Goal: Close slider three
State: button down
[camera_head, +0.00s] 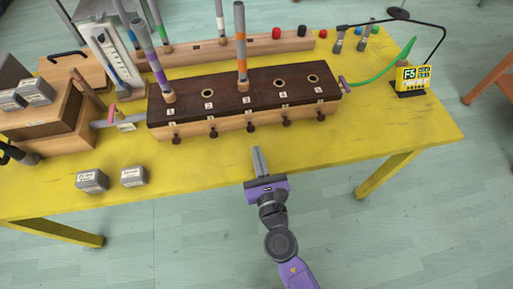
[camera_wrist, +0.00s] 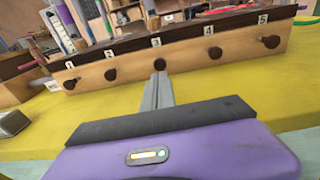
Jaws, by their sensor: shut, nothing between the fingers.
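A long box with a dark top (camera_head: 262,92) and a pale wood front stands on the yellow table, numbered 1 to 5. Dark round knobs line its front. The knob of slider three (camera_head: 250,127) is the middle one; it also shows in the wrist view (camera_wrist: 159,64) below label 3. Whether the slider is out or in is hard to tell. My gripper (camera_head: 256,150) is shut and empty, in front of the box, its fingers pointing at knob three. In the wrist view the fingertips (camera_wrist: 159,76) appear just below that knob; contact is unclear.
A grey pipe with orange bands (camera_head: 240,45) stands at position 3, a purple-banded pipe (camera_head: 158,60) at position 1. Neighbouring knobs two (camera_head: 214,132) and four (camera_head: 287,122) flank knob three. Two grey blocks (camera_head: 92,181) lie front left. The table's front right is clear.

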jog(key=v, duration=0.8)
jog(key=shift+s+b, duration=0.2)
jog(key=shift+b, duration=0.25)
